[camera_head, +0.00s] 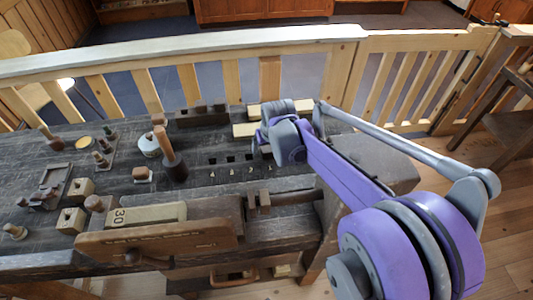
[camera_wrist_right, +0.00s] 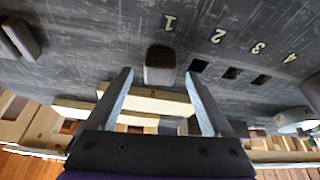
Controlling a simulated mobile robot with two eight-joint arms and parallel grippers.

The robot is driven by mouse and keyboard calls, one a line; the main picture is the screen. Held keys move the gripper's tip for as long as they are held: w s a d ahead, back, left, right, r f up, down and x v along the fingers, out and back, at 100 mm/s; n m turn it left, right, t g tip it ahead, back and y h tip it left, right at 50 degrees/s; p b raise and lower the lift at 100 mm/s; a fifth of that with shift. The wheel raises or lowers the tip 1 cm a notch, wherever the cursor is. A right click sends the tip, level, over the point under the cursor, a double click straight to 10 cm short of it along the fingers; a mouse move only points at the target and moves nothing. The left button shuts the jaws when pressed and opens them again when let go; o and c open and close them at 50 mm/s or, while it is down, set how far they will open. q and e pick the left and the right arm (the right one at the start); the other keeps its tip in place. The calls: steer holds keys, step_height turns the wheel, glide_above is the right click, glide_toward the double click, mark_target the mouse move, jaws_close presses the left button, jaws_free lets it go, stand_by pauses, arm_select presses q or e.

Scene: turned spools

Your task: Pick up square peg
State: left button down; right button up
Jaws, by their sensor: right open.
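The square peg (camera_wrist_right: 160,65) is a dark brown block with rounded edges, seen in the right wrist view. It stands at the mark "1", beside the row of square holes (camera_wrist_right: 232,73) numbered 2, 3 and 4. My right gripper (camera_wrist_right: 160,74) is open. Its two fingers show to the left and right of the peg's near end, with gaps on both sides; I cannot tell whether the fingertips are level with it. In the head view my right gripper (camera_head: 273,135) is over the workbench and mostly hides the peg. My left gripper is not in view.
The dark workbench (camera_head: 120,185) holds a mallet-like tool (camera_head: 170,155), a round tin (camera_head: 149,145), small pegs on a stand (camera_head: 103,155) and wooden blocks (camera_head: 72,220). Pale wooden bars (camera_wrist_right: 150,100) lie close beside the peg. A vise (camera_head: 155,240) is at the front; a railing stands behind.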

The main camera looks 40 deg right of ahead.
steer(key=shift+x, duration=1.2)
jaws_close()
